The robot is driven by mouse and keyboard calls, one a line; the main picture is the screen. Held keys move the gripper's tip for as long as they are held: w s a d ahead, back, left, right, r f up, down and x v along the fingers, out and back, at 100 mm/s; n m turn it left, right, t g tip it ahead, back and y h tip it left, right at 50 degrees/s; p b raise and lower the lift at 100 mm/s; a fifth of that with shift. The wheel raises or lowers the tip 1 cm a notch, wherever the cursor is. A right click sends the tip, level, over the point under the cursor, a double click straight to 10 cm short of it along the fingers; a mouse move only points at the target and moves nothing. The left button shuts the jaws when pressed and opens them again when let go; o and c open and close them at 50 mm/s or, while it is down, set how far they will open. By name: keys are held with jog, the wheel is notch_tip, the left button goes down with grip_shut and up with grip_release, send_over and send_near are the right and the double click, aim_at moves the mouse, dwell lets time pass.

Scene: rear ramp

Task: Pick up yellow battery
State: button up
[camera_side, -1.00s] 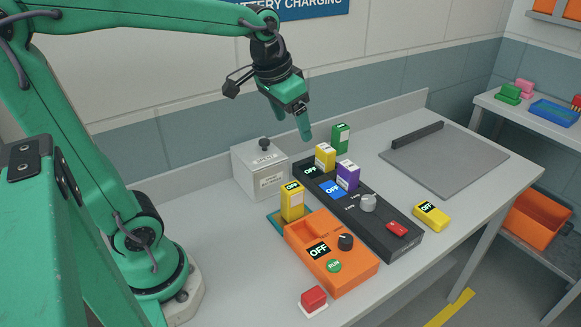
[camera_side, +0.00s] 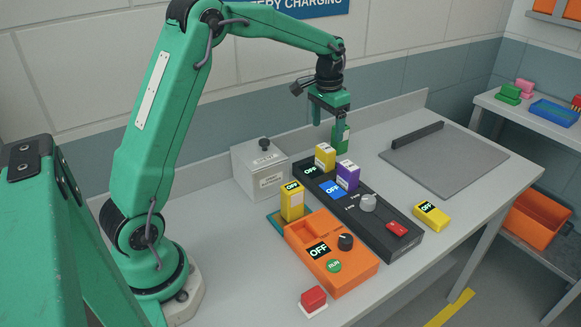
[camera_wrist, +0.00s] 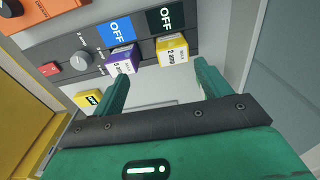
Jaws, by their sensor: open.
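A yellow battery (camera_side: 325,157) stands upright at the far end of the black charger. A second yellow battery (camera_side: 292,203) stands on a teal pad beside the orange unit, and a third (camera_side: 431,216) lies on the bench at right. In the wrist view, the charger's yellow battery (camera_wrist: 172,50) and the purple battery (camera_wrist: 122,58) appear between and beyond the spread fingers (camera_wrist: 163,68). Nothing is between the fingertips.
The purple battery also stands in the charger (camera_side: 385,232), close beside the yellow one. A grey lidded box (camera_side: 260,170) stands left of the charger. The orange unit (camera_side: 335,265) is in front. A flat grey plate (camera_side: 450,160) lies at right. A large yellow surface fills the wrist view's left edge, unidentified.

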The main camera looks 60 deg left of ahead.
aim_at(327, 147)
jog(key=shift+g, duration=0.3)
jog(key=f, duration=0.1)
jog(key=w+a+f, duration=0.1)
jog(key=f, duration=0.1)
jog(key=w+a+f, duration=0.1)
jog(key=shift+w+a+f, duration=0.15)
jog(key=shift+w+f, duration=0.05)
jog(key=shift+w, duration=0.05)
jog(key=shift+f, duration=1.3)
jog(key=shift+s+f, duration=0.15)
jog(key=shift+f, duration=2.45)
jog(key=c, duration=1.3)
